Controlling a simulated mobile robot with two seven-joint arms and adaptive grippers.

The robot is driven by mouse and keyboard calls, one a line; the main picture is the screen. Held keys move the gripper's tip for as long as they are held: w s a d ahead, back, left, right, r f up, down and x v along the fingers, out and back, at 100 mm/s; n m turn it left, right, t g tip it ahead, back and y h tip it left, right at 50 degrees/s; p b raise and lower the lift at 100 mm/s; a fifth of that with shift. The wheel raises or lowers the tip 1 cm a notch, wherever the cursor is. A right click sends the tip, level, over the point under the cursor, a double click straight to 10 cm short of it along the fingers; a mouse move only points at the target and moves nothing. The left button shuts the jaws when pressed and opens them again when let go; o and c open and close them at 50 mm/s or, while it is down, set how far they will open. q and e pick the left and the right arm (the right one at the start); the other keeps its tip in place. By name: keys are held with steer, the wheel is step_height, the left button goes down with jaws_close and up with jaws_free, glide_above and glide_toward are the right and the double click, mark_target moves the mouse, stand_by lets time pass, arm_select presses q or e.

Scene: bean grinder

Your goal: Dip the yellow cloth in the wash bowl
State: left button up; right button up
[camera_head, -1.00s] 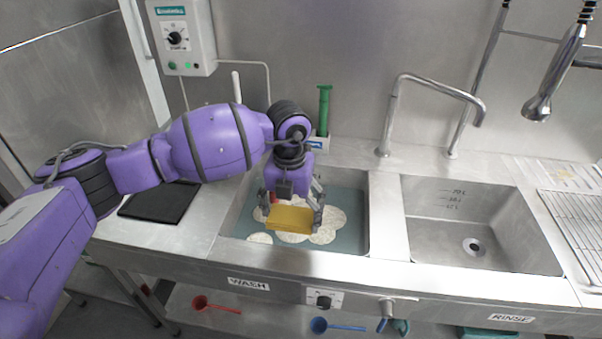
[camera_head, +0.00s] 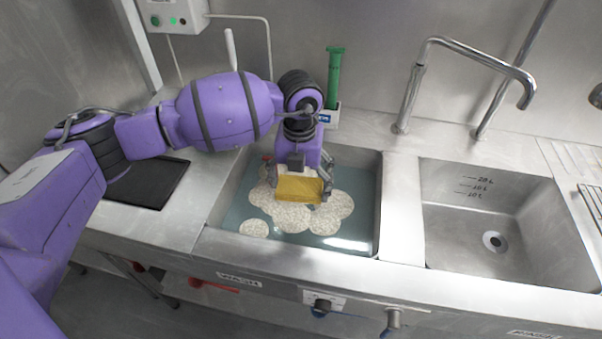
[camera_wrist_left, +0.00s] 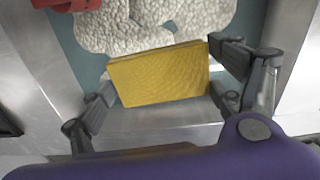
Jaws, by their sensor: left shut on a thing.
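The yellow cloth (camera_head: 299,190) is a flat folded block held over the wash bowl (camera_head: 230,217), the left basin with blue-grey water and pale foam patches. My left gripper (camera_head: 302,186) is shut on the cloth, with a finger at each side of it. The left wrist view shows the yellow cloth (camera_wrist_left: 160,77) between the fingers of the gripper (camera_wrist_left: 165,90), with foam beyond it. I cannot tell whether its lower edge touches the water. My right gripper does not show.
An empty steel basin (camera_head: 470,240) with a drain lies to the right, under a bent tap (camera_head: 470,48). A green-handled tool (camera_head: 334,80) stands in a holder behind the wash bowl. A black mat (camera_head: 148,184) lies left of the bowl. A red thing (camera_wrist_left: 68,4) shows in the wrist view.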

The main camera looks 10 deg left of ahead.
mark_target(300, 185)
arm_select(q)
step_height(300, 185, down, 4)
steer(key=shift+r+b, duration=0.2)
steer(key=shift+b, duration=0.4)
step_height(300, 185, down, 9)
steer(key=b, duration=0.3)
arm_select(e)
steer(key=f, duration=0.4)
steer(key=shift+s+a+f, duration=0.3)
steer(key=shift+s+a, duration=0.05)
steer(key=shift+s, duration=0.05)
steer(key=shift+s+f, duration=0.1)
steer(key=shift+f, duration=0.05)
arm_select(q)
steer(key=shift+r, duration=0.1)
